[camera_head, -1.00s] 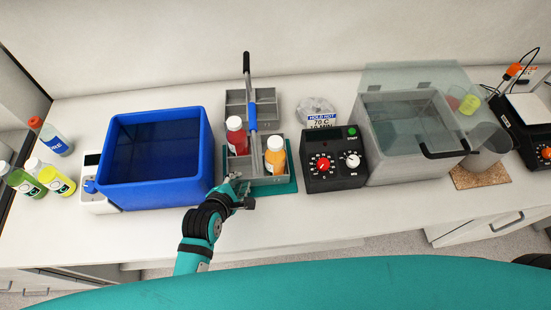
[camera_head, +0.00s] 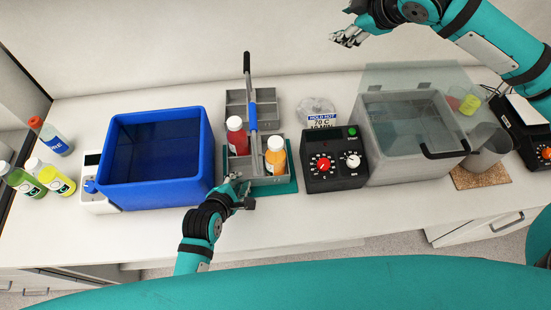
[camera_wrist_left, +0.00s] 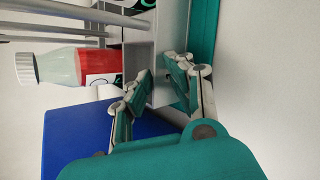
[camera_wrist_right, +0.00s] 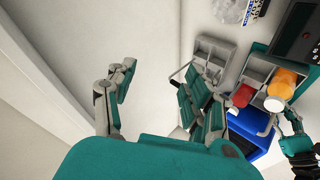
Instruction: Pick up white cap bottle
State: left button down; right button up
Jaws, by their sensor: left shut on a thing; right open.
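The red bottle's pale cap shows in the left wrist view (camera_wrist_left: 25,68). Bottles of green (camera_head: 22,182) and yellow (camera_head: 58,184) lean or stand at the far left, with pale caps. My left gripper (camera_head: 236,184) is shut on the carrier's front left wall, which shows between its fingers in the left wrist view (camera_wrist_left: 165,72). My right gripper (camera_head: 346,38) is open and empty, high above the bench's back, apart from the bottles.
A black control box (camera_head: 334,180) and a lidded clear bath (camera_head: 400,175) stand right. A blue bottle (camera_head: 57,143) is far left. The front bench strip is clear.

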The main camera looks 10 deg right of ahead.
jog(key=s+a+f+m+g, duration=0.2)
jog(key=s+a+f+g, duration=0.2)
jog(key=s+a+f, duration=0.35)
jog(key=m+g, duration=0.1)
jog(key=g, duration=0.2)
send_near(276, 143)
jog(key=shift+g, duration=0.3)
jog(key=x, duration=0.4)
jog(key=shift+w+a+f, duration=0.15)
jog(key=shift+w+f, duration=0.05)
jog(key=shift+f, duration=0.15)
jog(key=shift+x, duration=2.95)
jog(key=shift+w, duration=0.1)
grip_shut()
